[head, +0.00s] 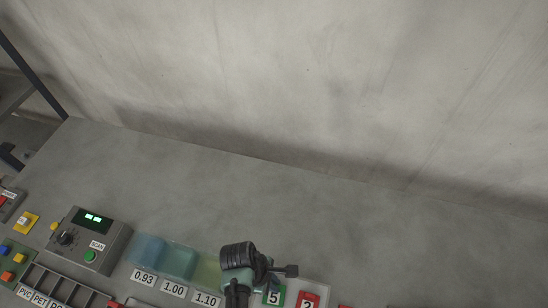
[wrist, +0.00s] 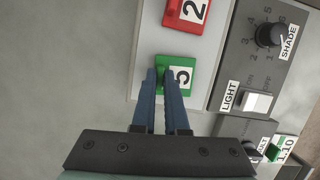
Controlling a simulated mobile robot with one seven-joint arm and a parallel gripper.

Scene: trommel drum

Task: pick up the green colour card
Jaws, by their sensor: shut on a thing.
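The green colour card (wrist: 195,68) bears a white label with a black 5. In the wrist view it lies at the end of a pale board (wrist: 150,45), above the red card (wrist: 187,12) marked 2 only in the sense of being closer to me. My gripper (wrist: 167,76) has its two blue fingers close together at the green card's near left side. It is shut on a small green raised part of the card, mostly hidden between the fingertips. In the head view the green card (head: 273,297) shows partly beside my dark wrist; the fingertips are hidden there.
A grey panel (wrist: 240,60) with a SHADE knob (wrist: 270,35) and a LIGHT switch (wrist: 257,102) stands close beside the board. In the head view, coloured bins (head: 178,262) and a SCAN box (head: 90,243) are to the left. The bench behind is clear up to the wall.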

